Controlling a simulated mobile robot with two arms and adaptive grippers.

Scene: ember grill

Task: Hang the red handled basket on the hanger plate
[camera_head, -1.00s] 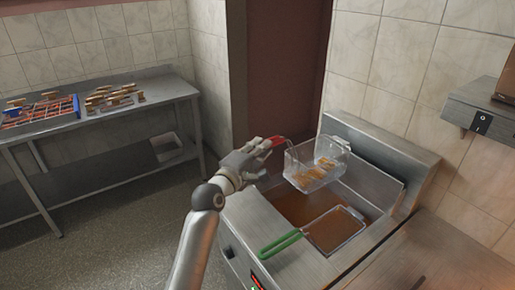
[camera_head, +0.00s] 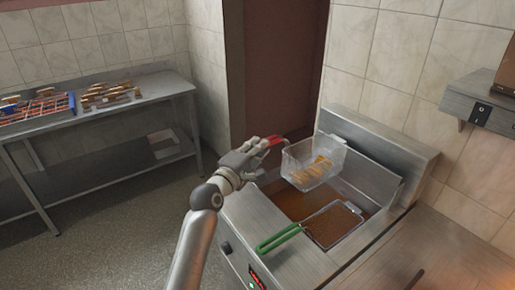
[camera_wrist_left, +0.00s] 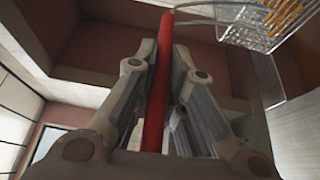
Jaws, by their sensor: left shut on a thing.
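The red handled basket (camera_head: 312,160) is a wire mesh basket with golden food pieces inside, held above the oil of the fryer (camera_head: 290,205). My left gripper (camera_head: 262,147) is shut on its red handle, at the left of the basket. In the left wrist view the red handle (camera_wrist_left: 158,85) runs between the two fingers of the gripper (camera_wrist_left: 158,60), and part of the basket (camera_wrist_left: 245,25) shows at the upper right. The metal plate (camera_head: 385,140) at the fryer's back stands just behind the basket; I cannot tell whether they touch. My right gripper is not in view.
A green handled basket (camera_head: 335,222) sits in the fryer's front part, its handle pointing left. A steel table (camera_head: 110,120) with several food pieces and a blue-edged tray (camera_head: 35,108) stands at the left. A switch box (camera_head: 480,105) is on the right wall.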

